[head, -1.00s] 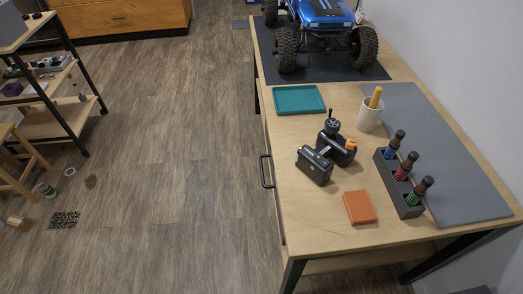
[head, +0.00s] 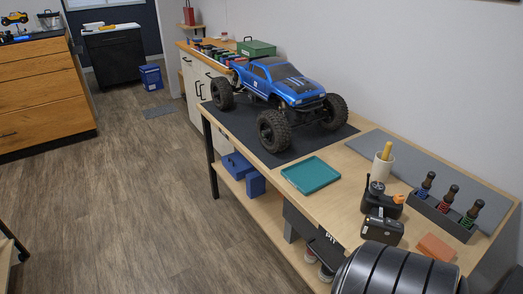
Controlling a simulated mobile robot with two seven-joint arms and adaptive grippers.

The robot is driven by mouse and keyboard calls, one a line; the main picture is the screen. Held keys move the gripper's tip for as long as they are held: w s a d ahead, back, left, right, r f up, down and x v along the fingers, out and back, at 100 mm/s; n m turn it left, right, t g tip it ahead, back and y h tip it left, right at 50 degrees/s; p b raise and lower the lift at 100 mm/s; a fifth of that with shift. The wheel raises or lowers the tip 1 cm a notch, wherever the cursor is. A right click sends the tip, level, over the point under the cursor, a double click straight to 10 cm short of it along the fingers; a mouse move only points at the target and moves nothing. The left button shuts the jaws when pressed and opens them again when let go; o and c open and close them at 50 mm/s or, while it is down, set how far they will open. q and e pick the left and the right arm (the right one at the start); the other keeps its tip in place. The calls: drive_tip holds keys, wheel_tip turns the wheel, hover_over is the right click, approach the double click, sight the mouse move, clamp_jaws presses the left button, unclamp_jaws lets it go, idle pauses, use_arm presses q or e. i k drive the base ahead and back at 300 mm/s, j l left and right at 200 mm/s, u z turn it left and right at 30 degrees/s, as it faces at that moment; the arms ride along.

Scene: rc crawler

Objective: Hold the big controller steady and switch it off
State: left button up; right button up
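The big controller (head: 383,226) is black, with an antenna-like stalk and an orange knob. It rests on the wooden workbench (head: 343,214) at the right of the head view, in front of the pen cup. Its power switch cannot be made out at this size. Neither of my grippers is in view. A dark, rounded link of my own arm fills the bottom right and covers the near part of the bench.
A blue RC truck (head: 289,85) stands on a dark mat (head: 243,121). A teal tray (head: 311,175), cup (head: 383,165), driver rack (head: 445,215) and orange block (head: 436,247) lie around the controller. Floor (head: 125,190) left of the bench is clear.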

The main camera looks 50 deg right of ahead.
sight(397, 224)
drive_tip(key=i+z, duration=0.8)
drive_tip(key=i+j+z, duration=0.2)
drive_tip(key=z, duration=0.2)
drive_tip(key=i+j+z, duration=0.5)
drive_tip(key=z, duration=0.4)
drive_tip(key=i+j+z, duration=0.15)
drive_tip(key=z, duration=0.35)
drive_tip(key=i+j+z, duration=0.15)
drive_tip(key=z, duration=0.35)
drive_tip(key=i+j+z, duration=0.1)
drive_tip(key=j+z, duration=0.2)
drive_tip(key=z, duration=0.2)
